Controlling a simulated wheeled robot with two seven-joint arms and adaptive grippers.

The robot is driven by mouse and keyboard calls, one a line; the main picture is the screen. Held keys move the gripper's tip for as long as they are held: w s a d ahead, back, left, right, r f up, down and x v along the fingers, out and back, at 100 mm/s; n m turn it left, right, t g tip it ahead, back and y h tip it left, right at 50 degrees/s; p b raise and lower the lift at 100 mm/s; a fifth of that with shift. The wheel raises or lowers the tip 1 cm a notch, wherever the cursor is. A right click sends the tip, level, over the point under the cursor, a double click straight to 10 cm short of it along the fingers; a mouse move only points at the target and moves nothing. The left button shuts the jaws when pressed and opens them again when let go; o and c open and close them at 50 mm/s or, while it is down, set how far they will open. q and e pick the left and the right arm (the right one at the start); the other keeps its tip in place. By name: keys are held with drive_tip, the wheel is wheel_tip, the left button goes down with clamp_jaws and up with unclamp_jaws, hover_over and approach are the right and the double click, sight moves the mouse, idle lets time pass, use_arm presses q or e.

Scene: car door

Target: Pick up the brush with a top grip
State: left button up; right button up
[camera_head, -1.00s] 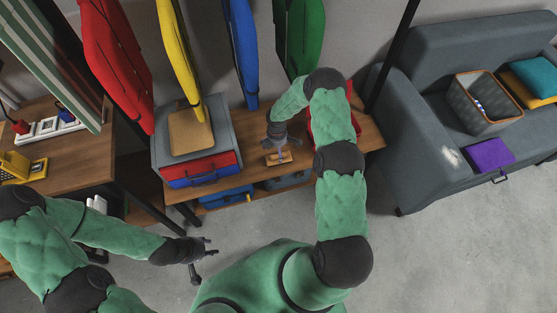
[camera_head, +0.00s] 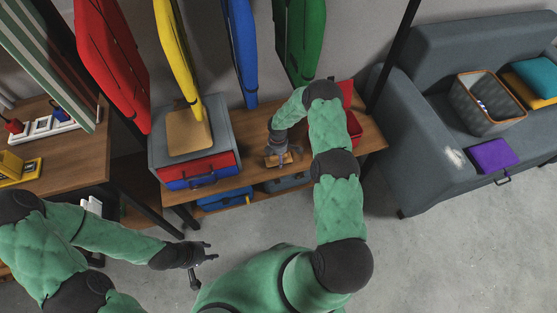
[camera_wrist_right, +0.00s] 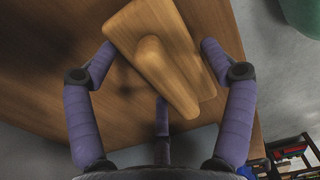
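The wooden brush (camera_head: 273,162), a light tan block with a raised handle, lies on the brown wooden bench under the green hanging piece. It fills the upper middle of the right wrist view (camera_wrist_right: 165,75), slanting from upper left to lower right. My right gripper (camera_head: 281,153) is over it, and its fingers partly hide it in the head view. In the wrist view its purple fingers (camera_wrist_right: 157,47) are spread, with tips on either side of the brush; I cannot tell whether they touch it. My left gripper (camera_head: 208,252) is open and empty above the floor.
A red case (camera_head: 352,128) stands on the bench right of my right arm. A grey box and a red and blue case (camera_head: 200,172) stand to the left. Coloured pieces hang above. A grey sofa (camera_head: 405,150) is on the right. The floor between is clear.

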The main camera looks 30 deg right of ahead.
sight(274, 165)
drive_tip(key=c, duration=0.5)
drive_tip(key=shift+r, duration=0.1)
drive_tip(key=shift+r+p, duration=0.45)
drive_tip(key=shift+r, duration=0.2)
wheel_tip(274, 165, up, 3)
drive_tip(key=shift+s+a+f+p, duration=0.1)
drive_tip(key=shift+a+f+p, duration=0.1)
drive_tip(key=shift+p, duration=0.5)
drive_tip(key=s+a+r, duration=0.1)
drive_tip(key=a+r+p, duration=0.1)
drive_tip(key=r, duration=0.1)
drive_tip(key=s+a+r+p, duration=0.1)
drive_tip(key=shift+s+r, duration=0.35)
drive_tip(key=shift+r, duration=0.05)
drive_tip(key=s+a+r+p, duration=0.1)
drive_tip(key=s+a+r, duration=0.3)
drive_tip(key=s+a, duration=0.2)
drive_tip(key=shift+s+a, duration=0.15)
drive_tip(key=shift+a, duration=0.45)
